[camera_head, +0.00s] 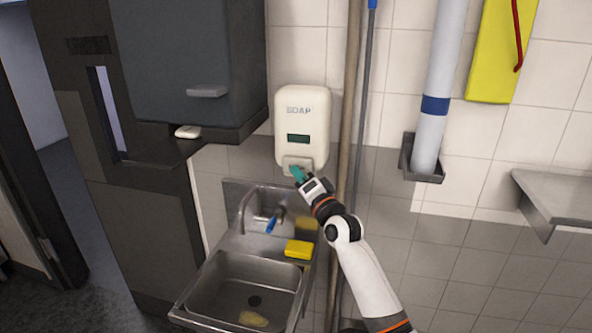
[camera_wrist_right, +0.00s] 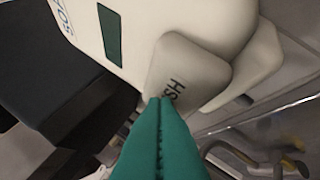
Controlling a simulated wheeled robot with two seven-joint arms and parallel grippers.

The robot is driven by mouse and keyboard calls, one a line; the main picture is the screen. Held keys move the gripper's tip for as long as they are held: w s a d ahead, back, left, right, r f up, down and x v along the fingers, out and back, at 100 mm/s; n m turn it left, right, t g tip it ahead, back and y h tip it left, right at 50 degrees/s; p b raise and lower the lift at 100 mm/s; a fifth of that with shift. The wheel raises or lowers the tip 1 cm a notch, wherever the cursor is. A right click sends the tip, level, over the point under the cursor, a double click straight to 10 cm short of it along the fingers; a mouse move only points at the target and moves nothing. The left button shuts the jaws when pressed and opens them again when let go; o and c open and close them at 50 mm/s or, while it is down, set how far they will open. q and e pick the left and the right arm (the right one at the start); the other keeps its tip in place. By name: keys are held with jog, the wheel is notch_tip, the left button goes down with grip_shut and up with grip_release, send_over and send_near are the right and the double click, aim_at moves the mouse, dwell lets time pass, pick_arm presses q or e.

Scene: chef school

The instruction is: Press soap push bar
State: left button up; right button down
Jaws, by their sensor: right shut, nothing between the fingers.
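A cream soap dispenser (camera_head: 302,115) with a dark green window hangs on the tiled wall above a sink. It also shows in the right wrist view (camera_wrist_right: 150,20), tilted. Its push bar (camera_head: 290,160) is at the bottom; in the right wrist view the push bar (camera_wrist_right: 188,75) carries lettering that ends in "SH". My right gripper (camera_head: 298,173) has green fingers, shut and empty, with the tips at the lower part of the push bar. In the right wrist view the fingertips (camera_wrist_right: 160,102) overlap the bar's lower edge; I cannot tell whether they touch it. My left gripper is out of view.
A steel sink (camera_head: 222,268) with a blue-handled tap (camera_head: 273,222) and a yellow sponge (camera_head: 299,249) is below the dispenser. A dark cabinet (camera_head: 190,60) is on the left. Poles (camera_head: 350,100) stand just right of the dispenser, behind my right arm. A steel shelf (camera_head: 560,195) is at far right.

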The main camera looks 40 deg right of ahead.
jog(key=shift+w+d+r, duration=0.1)
jog(key=shift+w+d, duration=0.1)
jog(key=shift+d, duration=0.1)
jog(key=shift+a, duration=0.1)
dwell(0.5)
jog(key=shift+s+a+p, duration=0.35)
jog(key=shift+p, duration=0.05)
jog(key=shift+s+a+p, duration=0.4)
jog(key=shift+s+a, duration=0.1)
jog(key=s+a+p, duration=0.1)
jog(key=a, duration=0.1)
jog(key=s+a+p, duration=0.2)
jog(key=shift+s, duration=0.1)
jog(key=shift+d, duration=0.1)
dwell(0.7)
